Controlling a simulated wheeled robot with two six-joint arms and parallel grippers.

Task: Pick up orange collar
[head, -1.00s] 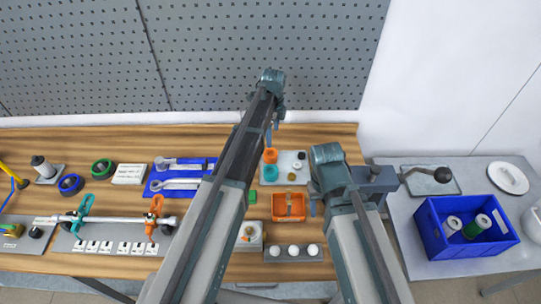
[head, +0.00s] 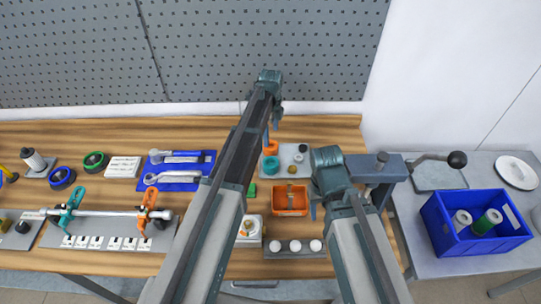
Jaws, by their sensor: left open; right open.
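The orange collar (head: 271,147) sits at the back left of a light grey plate (head: 297,174), just behind a teal collar (head: 270,165). My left gripper (head: 268,134) hangs from the far end of its arm, just above and behind the orange collar. It is open and appears empty; its fingers are small and partly hidden by the arm. My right gripper (head: 313,209) is open, low at the right side of an orange bin (head: 290,210). Its fingers are mostly hidden behind its wrist.
A black knob and a brass part share the plate. A row of white balls (head: 292,246) lies in front of the bin. A grey vise (head: 382,168) stands right of my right wrist. A blue crate (head: 440,232) is on the right table. A clamped rod (head: 110,213) lies left.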

